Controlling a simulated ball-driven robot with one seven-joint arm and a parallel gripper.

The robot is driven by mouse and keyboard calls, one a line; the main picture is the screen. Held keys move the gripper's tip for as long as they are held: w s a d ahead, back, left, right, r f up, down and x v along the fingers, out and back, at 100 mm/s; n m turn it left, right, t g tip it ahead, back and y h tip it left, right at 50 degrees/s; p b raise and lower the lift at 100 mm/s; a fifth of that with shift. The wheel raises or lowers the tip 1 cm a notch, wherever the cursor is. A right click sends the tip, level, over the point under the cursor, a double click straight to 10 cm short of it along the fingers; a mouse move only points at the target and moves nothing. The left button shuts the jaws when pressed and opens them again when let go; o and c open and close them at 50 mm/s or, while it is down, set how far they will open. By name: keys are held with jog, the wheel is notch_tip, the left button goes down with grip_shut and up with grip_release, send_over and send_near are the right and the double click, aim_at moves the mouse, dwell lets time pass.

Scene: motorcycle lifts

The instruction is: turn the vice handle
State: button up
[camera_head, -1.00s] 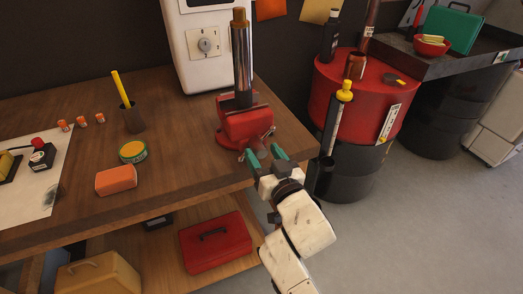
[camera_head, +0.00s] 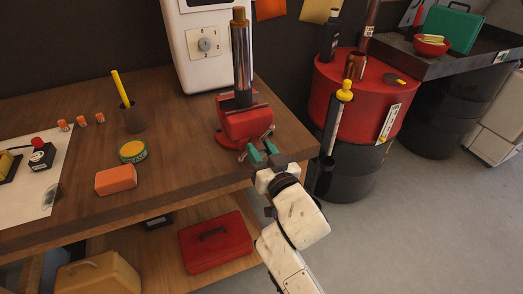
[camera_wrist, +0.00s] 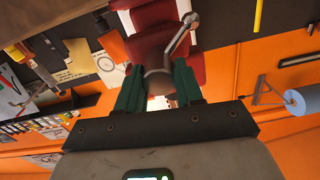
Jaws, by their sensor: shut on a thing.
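A red bench vice (camera_head: 244,122) stands at the front right of the wooden workbench, with a steel cylinder (camera_head: 242,72) upright in its jaws. Its metal handle (camera_head: 268,132) is a slanted bar at the vice's front. My gripper (camera_head: 264,148) has green fingers and reaches up to the handle from the front. The fingers are shut on the middle of the handle. In the wrist view the handle (camera_wrist: 181,35) slants up to the right from between the fingertips, in front of the red vice body (camera_wrist: 158,18). The fingers hide part of the handle.
An orange block (camera_head: 116,180), a round green-and-yellow tin (camera_head: 133,151) and a cup with a yellow stick (camera_head: 131,117) sit left on the bench (camera_head: 188,163). A red drum (camera_head: 338,92) stands close on the right. A red toolbox (camera_head: 215,242) lies on the lower shelf.

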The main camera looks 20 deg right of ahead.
jog(key=shift+c, duration=0.8)
jog(key=shift+r+n, duration=0.1)
jog(key=shift+n, duration=1.1)
jog(key=o, duration=1)
jog(key=s, duration=1.1)
jog(key=shift+w, duration=0.1)
